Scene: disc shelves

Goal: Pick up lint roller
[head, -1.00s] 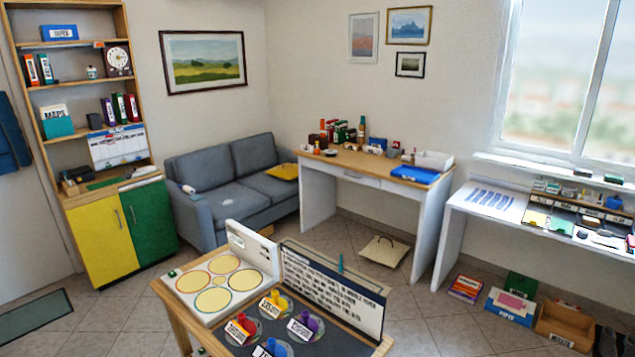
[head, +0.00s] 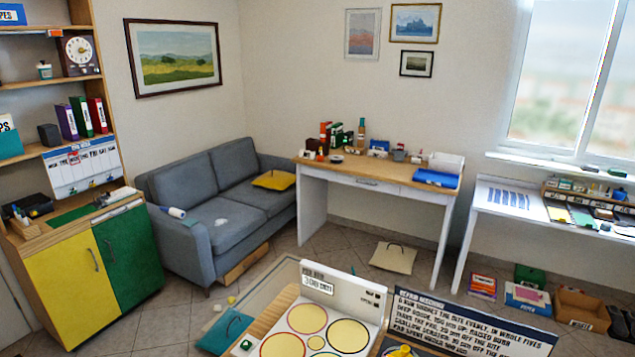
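The lint roller (head: 174,212) appears as a small white cylinder with a blue end, lying on the left armrest of the grey sofa (head: 222,238). It is small in the head view, so fine detail is hard to make out. Neither of my grippers shows in the head view.
A low table with a white panel of yellow circles (head: 346,332) and a lettered board stands in front. A yellow and green cabinet (head: 67,272) is left of the sofa. A teal object (head: 224,331) lies near the low table.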

